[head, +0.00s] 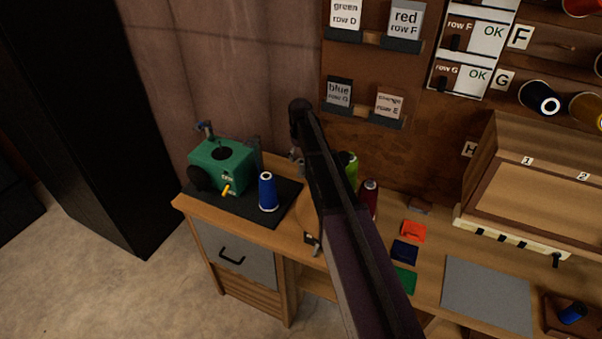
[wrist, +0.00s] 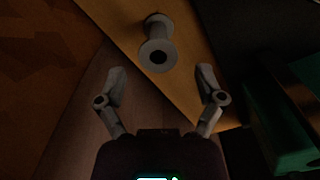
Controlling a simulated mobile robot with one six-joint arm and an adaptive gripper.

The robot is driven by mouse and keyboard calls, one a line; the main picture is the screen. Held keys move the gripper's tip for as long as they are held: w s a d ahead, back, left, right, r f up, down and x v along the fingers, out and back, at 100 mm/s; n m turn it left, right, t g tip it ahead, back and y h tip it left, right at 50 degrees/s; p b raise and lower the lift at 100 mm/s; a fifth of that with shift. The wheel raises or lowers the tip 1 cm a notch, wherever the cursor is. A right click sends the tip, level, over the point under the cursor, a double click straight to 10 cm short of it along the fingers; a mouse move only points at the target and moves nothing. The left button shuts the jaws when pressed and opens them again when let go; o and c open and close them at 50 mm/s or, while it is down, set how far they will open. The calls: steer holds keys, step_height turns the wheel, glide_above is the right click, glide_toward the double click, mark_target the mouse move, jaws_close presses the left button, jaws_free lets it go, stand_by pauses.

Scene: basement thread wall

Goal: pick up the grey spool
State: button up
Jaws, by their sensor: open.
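The grey spool (wrist: 157,45) is in the upper middle of the wrist view, on a tan wooden surface, with its round flanged end and dark centre hole facing the camera. My gripper (wrist: 161,80) is open and empty. Its two fingers are spread wide, and the spool lies beyond the fingertips, roughly centred between them and not touching. In the head view my arm covers the area around the gripper, and I cannot make out the grey spool there.
A board with labels stands behind. A grey mat (head: 487,295) lies clear at right.

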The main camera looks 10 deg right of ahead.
mark_target(301, 168)
steer(key=shift+f, duration=0.35)
steer(key=shift+s+d+f+b, duration=0.15)
steer(key=shift+f+b, duration=2.4)
steer(key=shift+b, duration=0.15)
steer(key=c, duration=0.8)
